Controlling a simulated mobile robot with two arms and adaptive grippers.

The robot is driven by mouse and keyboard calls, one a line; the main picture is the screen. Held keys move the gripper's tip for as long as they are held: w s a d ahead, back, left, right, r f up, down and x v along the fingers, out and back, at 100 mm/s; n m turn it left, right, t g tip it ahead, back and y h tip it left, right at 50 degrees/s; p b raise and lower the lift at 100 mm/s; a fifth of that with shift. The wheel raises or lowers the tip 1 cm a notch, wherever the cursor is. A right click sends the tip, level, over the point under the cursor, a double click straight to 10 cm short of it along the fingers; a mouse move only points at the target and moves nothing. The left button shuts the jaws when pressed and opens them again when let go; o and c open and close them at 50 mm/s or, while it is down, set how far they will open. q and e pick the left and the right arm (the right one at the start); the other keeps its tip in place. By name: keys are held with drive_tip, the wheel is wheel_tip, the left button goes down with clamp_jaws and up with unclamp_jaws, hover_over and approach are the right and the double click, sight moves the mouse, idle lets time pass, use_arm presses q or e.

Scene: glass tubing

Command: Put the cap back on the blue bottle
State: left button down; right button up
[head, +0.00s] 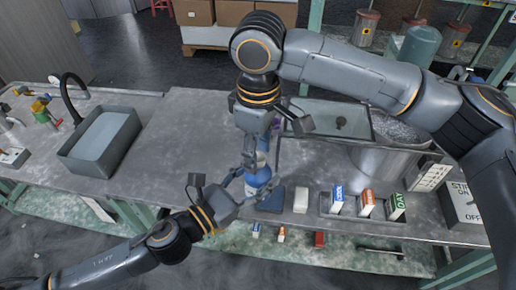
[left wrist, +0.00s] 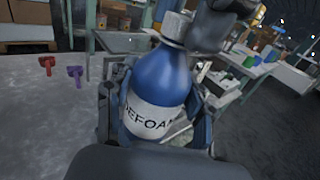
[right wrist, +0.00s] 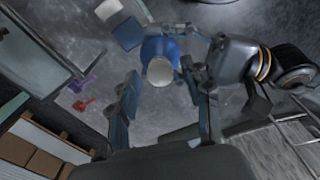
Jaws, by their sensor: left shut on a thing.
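The blue bottle (head: 258,180) stands upright over the front of the bench; its white label reads "DEFOA…" in the left wrist view (left wrist: 152,82). My left gripper (head: 243,181) is shut around the bottle's body from the left. A white cap (right wrist: 160,72) sits at the bottle's top; it also shows in the left wrist view (left wrist: 176,26). Whether it is seated fully cannot be told. My right gripper (right wrist: 160,76) reaches down from above, its fingers apart on either side of the cap, with visible gaps. In the head view the right gripper (head: 256,150) partly hides the bottle's top.
A dark blue pad (head: 271,201) and a white block (head: 301,200) lie right of the bottle. Small boxes (head: 367,203) stand in a holder further right. The bench between tub and bottle is clear.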

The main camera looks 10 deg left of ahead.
drive_tip(key=shift+r, duration=2.25)
drive_tip(key=shift+c, duration=0.2)
drive_tip(key=r+n, duration=0.1)
drive_tip(key=n, duration=0.1)
drive_tip(key=r+n, duration=0.1)
drive_tip(key=n, duration=0.3)
drive_tip(key=r+n, duration=0.1)
drive_tip(key=shift+r+n, duration=0.25)
drive_tip(key=shift+n, duration=0.15)
drive_tip(key=shift+f, duration=0.15)
drive_tip(key=shift+f, duration=3.9)
